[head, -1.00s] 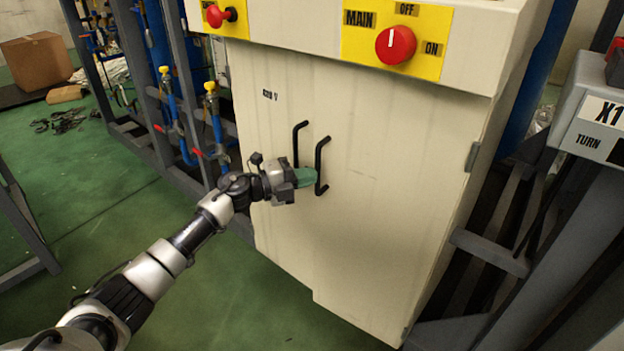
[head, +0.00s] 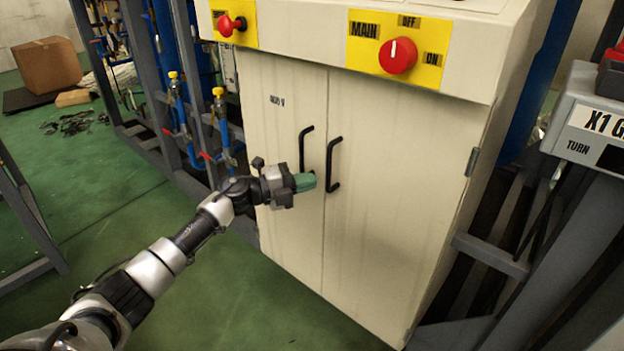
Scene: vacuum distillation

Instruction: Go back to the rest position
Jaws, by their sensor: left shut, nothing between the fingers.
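My left arm reaches in from the lower left. My left gripper (head: 306,182), with green fingers, is shut and empty. It is in front of the cream cabinet (head: 385,240), close to the lower part of the left black door handle (head: 303,150). I cannot tell whether it touches that handle. The right black door handle (head: 333,163) is just to the right of the fingertips. Both cabinet doors look closed. My right gripper is not in view.
The cabinet top carries a red MAIN knob (head: 398,56) and a red button (head: 230,25) on yellow plates. A grey box marked X1 (head: 590,112) stands at the right. Blue pipes with yellow-topped valves (head: 218,92) stand left of the cabinet. A cardboard box (head: 48,65) is at the far left. Green floor is open at left.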

